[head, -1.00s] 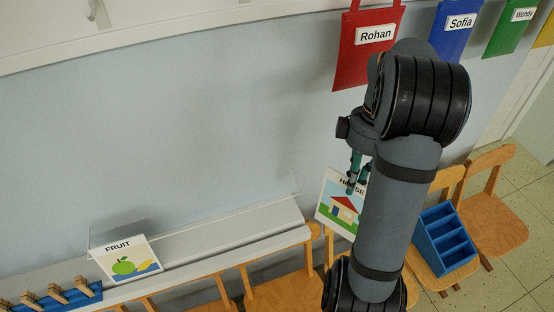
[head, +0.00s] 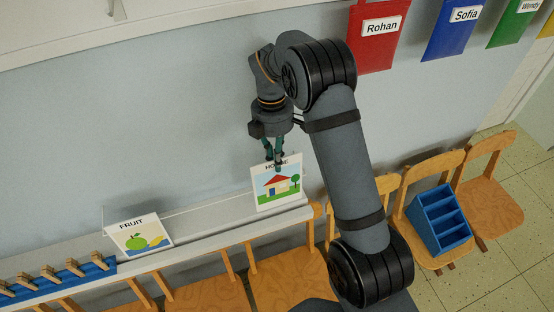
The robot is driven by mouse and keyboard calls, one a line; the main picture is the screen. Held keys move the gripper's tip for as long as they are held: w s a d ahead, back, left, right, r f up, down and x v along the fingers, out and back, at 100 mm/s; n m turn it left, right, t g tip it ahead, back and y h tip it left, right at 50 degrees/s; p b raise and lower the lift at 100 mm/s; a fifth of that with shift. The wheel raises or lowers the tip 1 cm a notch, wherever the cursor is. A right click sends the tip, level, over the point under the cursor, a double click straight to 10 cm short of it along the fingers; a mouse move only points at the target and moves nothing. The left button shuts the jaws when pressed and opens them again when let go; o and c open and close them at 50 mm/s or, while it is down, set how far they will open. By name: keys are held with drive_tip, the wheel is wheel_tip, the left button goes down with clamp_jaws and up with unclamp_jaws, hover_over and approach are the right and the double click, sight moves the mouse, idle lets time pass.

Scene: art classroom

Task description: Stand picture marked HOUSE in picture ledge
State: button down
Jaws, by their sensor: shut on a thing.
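The HOUSE picture (head: 278,188) is a white card with a red-roofed house and a green tree. My gripper (head: 274,160) is shut on its top edge, and the fingers partly cover the word HOUSE. The card hangs roughly upright at the right end of the pale picture ledge (head: 215,215), in front of the wall. I cannot tell whether its lower edge touches the ledge. The FRUIT picture (head: 140,236) leans back on the same ledge, further left.
A blue strip with wooden pegs (head: 60,272) lies at the ledge's left. The ledge between the two pictures is clear. Wooden chairs (head: 285,275) stand below, one bearing a blue compartment rack (head: 438,220). Red, blue and green named pockets (head: 375,40) hang at upper right.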

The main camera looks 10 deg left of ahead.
drive_tip(key=shift+w+a+f+b, duration=0.1)
drive_tip(key=shift+w+f+b, duration=0.05)
drive_tip(key=shift+f+b, duration=1.1)
drive_tip(key=shift+w+a+f+b, duration=0.15)
drive_tip(key=shift+f+b, duration=0.75)
drive_tip(key=shift+f, duration=0.75)
drive_tip(key=shift+w+a+f+b, duration=0.1)
drive_tip(key=shift+w+f+b, duration=0.05)
drive_tip(key=shift+f+b, duration=1.1)
drive_tip(key=shift+f, duration=0.2)
drive_tip(key=c, duration=1.8)
unclamp_jaws()
drive_tip(key=shift+o, duration=1.2)
